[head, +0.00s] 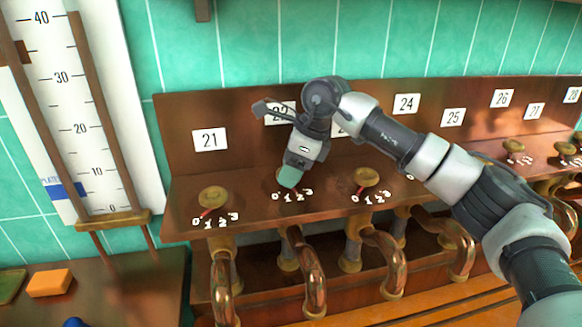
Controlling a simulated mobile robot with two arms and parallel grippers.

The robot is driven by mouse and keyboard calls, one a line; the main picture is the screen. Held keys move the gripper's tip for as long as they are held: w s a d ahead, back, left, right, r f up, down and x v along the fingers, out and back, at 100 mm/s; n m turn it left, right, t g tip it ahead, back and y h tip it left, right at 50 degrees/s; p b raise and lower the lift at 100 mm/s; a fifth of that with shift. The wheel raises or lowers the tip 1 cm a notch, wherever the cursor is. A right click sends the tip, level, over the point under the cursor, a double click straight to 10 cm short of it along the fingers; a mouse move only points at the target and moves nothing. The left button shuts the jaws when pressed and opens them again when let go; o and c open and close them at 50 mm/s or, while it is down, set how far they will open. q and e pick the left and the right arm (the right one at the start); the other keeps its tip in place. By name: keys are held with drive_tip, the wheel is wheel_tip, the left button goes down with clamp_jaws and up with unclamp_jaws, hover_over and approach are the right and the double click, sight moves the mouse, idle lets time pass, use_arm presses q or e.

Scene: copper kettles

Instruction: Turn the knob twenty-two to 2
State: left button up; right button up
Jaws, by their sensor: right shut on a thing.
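The label 22 (279,108) on the upright back of the brown panel is partly covered by my right arm. Below it, my right gripper (289,178) points down at the spot of knob twenty-two and is shut on that knob. The knob is almost wholly hidden by the greenish fingertips, and I cannot tell where its pointer stands. The white marks 0, 1, 2, 3 (291,196) of this knob show just in front of the fingertips. My left gripper is not in view.
Copper pipes (312,275) bend down below the panel. A tall gauge (85,130) and an orange block (49,282) are at left.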

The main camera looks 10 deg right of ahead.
drive_tip(key=shift+r, duration=0.15)
idle(0.3)
drive_tip(key=o, duration=0.9)
drive_tip(key=b+v, duration=0.1)
drive_tip(key=v, duration=0.9)
drive_tip(key=shift+d+r, duration=0.15)
drive_tip(key=shift+r, duration=0.2)
drive_tip(key=shift+f, duration=0.1)
